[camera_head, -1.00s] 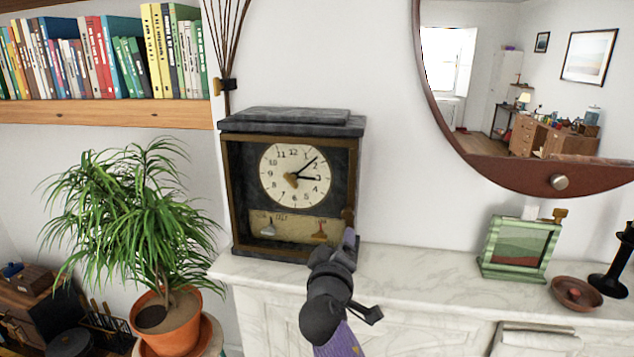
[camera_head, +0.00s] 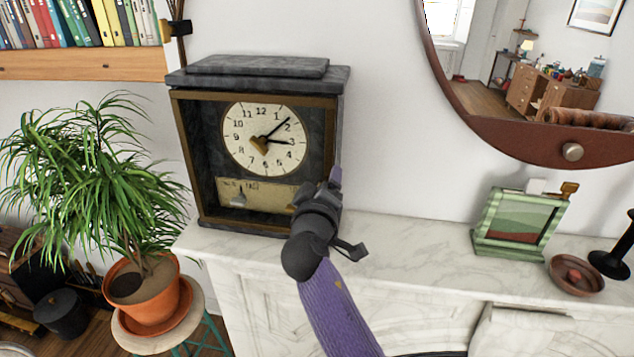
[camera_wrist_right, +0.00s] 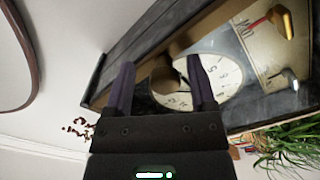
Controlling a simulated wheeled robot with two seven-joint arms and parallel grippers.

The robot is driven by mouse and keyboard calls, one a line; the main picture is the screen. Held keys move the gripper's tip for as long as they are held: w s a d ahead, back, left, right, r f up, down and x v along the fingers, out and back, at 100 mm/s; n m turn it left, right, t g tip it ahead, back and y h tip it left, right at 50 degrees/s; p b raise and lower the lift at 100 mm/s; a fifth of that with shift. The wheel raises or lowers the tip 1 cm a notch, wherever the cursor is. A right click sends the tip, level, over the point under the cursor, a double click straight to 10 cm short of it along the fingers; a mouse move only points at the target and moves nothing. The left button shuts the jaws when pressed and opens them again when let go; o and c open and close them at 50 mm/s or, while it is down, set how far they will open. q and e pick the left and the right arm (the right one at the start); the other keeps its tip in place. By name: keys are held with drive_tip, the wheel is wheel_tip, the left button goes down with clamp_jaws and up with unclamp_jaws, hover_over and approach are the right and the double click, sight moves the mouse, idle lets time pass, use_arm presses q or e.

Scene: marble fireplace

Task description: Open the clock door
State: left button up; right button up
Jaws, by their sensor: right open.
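The clock (camera_head: 258,68) is a dark stone-like case standing on the marble mantel, with a white dial (camera_head: 265,138) behind its front. Its door, a brown-gold frame (camera_head: 182,150), looks closed. My right gripper (camera_head: 325,186) is in front of the clock's lower right corner and hides that part of the door frame. In the right wrist view my two purple fingers (camera_wrist_right: 160,82) are apart with nothing held between them. The clock's frame (camera_wrist_right: 185,43) and dial (camera_wrist_right: 205,82) lie beyond them. I cannot tell whether a finger touches the door. My left gripper is not in view.
The mantel (camera_head: 400,250) is clear between the clock and a green picture frame (camera_head: 480,243). A brown bowl (camera_head: 577,275) and a black candlestick (camera_head: 612,262) stand farther right. A potted plant (camera_head: 145,290) is at left, below a bookshelf (camera_head: 80,65). A round mirror hangs above right.

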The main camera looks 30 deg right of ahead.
drive_tip(key=shift+w+a, duration=0.1)
drive_tip(key=shift+a, duration=0.05)
drive_tip(key=c, duration=0.4)
drive_tip(key=shift+s+a, duration=0.25)
clamp_jaws()
drive_tip(key=shift+w+d, duration=0.1)
drive_tip(key=shift+d, duration=0.05)
idle(0.3)
